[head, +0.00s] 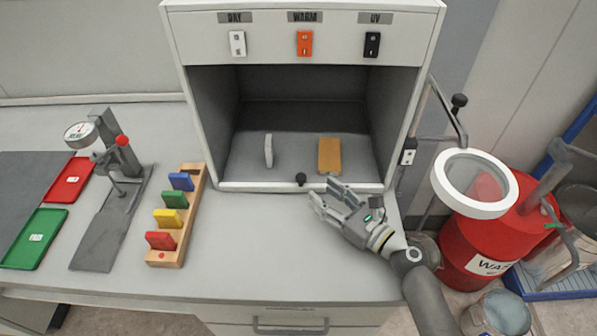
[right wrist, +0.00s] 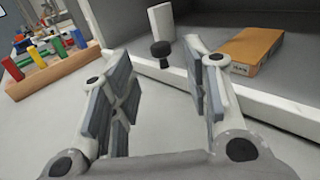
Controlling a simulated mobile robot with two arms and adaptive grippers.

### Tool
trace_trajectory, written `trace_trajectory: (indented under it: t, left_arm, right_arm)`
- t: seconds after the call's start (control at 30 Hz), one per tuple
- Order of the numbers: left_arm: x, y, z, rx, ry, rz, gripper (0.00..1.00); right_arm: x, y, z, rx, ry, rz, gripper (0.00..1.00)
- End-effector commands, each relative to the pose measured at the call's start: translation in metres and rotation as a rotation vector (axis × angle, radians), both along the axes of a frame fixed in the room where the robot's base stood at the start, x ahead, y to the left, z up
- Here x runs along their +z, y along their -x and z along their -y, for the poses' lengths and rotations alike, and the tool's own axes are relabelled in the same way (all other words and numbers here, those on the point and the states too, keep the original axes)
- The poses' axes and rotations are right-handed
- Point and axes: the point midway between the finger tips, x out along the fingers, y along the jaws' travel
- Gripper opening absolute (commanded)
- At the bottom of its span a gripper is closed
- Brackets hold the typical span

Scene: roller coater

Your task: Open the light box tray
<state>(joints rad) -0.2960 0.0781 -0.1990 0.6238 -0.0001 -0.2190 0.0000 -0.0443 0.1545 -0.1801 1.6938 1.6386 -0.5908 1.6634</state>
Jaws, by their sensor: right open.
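The light box (head: 305,75) stands at the back of the bench, open at the front, with DAY, WARM and UV switches on top. Its tray (head: 300,158) lies inside as the floor, with a pale front rim and a black knob (head: 301,179) at the rim's middle. The knob also shows in the right wrist view (right wrist: 161,50). My left gripper is not in view.
A wooden rack (head: 188,198) with colored blocks, a gauge stand (head: 120,165), and red (head: 69,180) and green (head: 35,238) trays lie to the left. A ring magnifier (head: 474,183) and red waste drum (head: 485,235) are at right. The bench front is clear.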

Motion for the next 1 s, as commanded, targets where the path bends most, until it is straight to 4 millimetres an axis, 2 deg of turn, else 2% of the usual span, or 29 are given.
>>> trace_trajectory:
  t: [0.03,0.1,0.2,0.43,0.6,0.87,1.0]
  left_arm:
    - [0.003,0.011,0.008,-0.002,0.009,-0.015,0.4]
    - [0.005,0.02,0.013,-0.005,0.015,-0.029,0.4]
    - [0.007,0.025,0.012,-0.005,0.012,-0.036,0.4]
    - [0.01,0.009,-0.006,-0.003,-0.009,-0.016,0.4]
    - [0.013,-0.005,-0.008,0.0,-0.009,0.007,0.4]
    - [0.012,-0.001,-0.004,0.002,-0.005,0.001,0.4]
    - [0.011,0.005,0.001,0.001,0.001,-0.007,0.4]
  right_arm:
    - [0.004,-0.008,-0.008,0.0,-0.002,0.002,0.44]
    - [0.004,-0.018,-0.018,0.0,-0.003,0.001,0.44]
    - [0.003,-0.031,-0.031,0.001,-0.002,0.001,0.44]
    - [0.001,-0.052,-0.052,0.0,-0.001,0.001,0.44]
    - [0.001,-0.058,-0.058,0.001,0.0,0.0,0.44]
    - [0.001,-0.058,-0.059,0.001,0.001,0.001,0.44]
    - [0.001,-0.058,-0.058,0.001,0.001,0.001,0.27]
